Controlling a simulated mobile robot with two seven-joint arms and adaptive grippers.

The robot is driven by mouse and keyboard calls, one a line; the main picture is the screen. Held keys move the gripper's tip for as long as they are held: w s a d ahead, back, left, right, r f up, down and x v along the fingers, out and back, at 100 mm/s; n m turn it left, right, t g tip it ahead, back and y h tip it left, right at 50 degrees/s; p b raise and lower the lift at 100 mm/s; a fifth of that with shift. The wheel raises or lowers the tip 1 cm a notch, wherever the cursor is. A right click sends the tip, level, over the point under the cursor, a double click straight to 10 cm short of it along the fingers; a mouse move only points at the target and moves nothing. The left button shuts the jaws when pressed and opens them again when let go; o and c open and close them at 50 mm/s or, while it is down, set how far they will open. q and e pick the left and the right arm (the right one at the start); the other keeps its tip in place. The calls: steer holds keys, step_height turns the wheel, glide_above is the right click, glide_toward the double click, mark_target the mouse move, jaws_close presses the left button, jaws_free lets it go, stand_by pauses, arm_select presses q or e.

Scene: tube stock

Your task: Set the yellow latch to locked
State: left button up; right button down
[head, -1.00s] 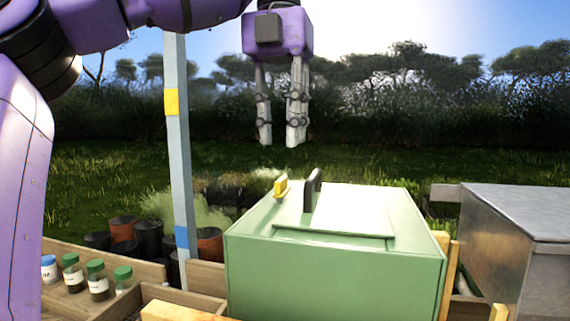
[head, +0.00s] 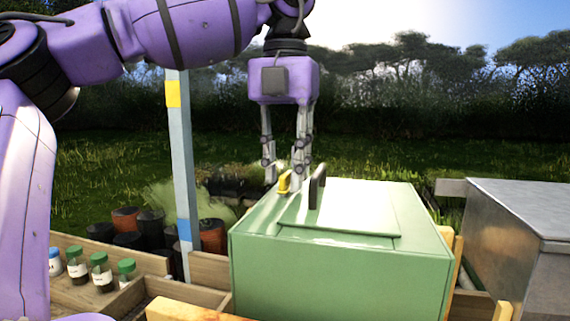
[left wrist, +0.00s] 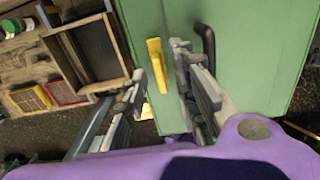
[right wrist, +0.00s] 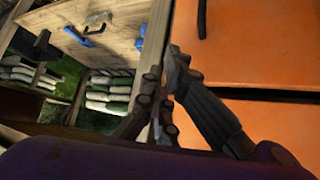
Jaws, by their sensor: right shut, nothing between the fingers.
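The yellow latch (head: 285,182) stands up from the lid of a green box (head: 340,267), just left of a dark handle (head: 317,187). In the left wrist view the latch (left wrist: 157,64) is a long yellow bar between my left fingers, with a small yellow piece below it. My left gripper (head: 285,178) points down and is open, its fingertips around the latch at lid height. I cannot tell whether a finger touches it. In the left wrist view the right finger is between latch and handle. My right gripper (right wrist: 166,80) is shut and empty.
A blue-grey post (head: 179,160) rises left of the box. Jars with green lids (head: 102,272) stand in a wooden tray at the left. A metal box (head: 510,240) is at the right.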

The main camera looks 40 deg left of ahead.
arm_select(q)
jaws_close()
steer(key=shift+m, duration=0.3)
steer(key=m, duration=0.3)
steer(key=shift+w+d+b, duration=0.1)
steer(key=shift+d+b, duration=0.1)
steer(key=shift+b, duration=0.15)
steer(key=shift+d+m, duration=0.15)
steer(key=shift+m, duration=1.75)
jaws_free()
